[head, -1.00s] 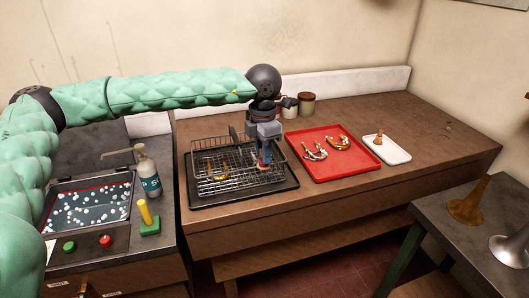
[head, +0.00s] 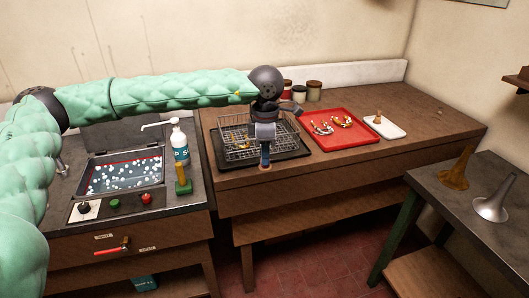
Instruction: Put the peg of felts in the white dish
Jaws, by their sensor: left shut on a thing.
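My left gripper (head: 264,131) points down above the front of the wire rack. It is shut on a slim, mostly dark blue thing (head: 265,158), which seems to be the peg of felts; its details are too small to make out. The held thing hangs upright in front of the rack's near side, and I cannot tell whether it touches anything. The white dish (head: 393,133) lies on the wooden bench to the right, past the red tray. A small tan peg-like piece (head: 378,118) stands in the dish. My right gripper is out of view.
The wire rack (head: 232,134) stands on a dark tray. Lidded jars (head: 314,91) stand behind. Two horn bells (head: 492,204) stand on the right table.

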